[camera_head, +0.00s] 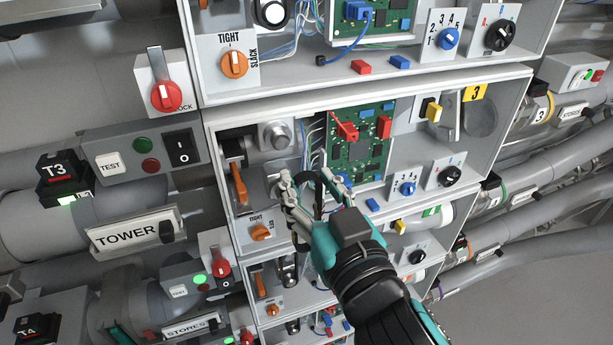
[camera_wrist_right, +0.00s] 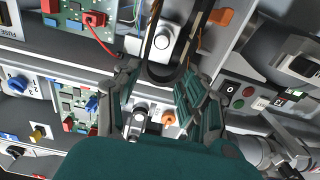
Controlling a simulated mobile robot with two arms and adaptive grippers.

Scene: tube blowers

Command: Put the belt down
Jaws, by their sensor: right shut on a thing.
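A black belt (camera_wrist_right: 168,77) hangs as a narrow loop between the fingers of my right gripper in the wrist view. In the head view the belt (camera_head: 319,190) shows as a dark curved strip between the fingertips. My right gripper (camera_head: 309,184) is shut on it, in front of the open middle bay marked 3. In the wrist view the right gripper (camera_wrist_right: 158,84) has a finger on either side of the loop. The upper end of the loop is hard to make out, and so is any contact with parts in the bay. My left gripper does not show.
The middle bay (camera_head: 369,89) holds a green circuit board (camera_head: 362,155), an orange lever (camera_head: 238,187) and a round grey knob (camera_head: 276,136). A TIGHT/SLACK knob (camera_head: 261,233) sits below left. More bays lie above and below, with pipes on both sides.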

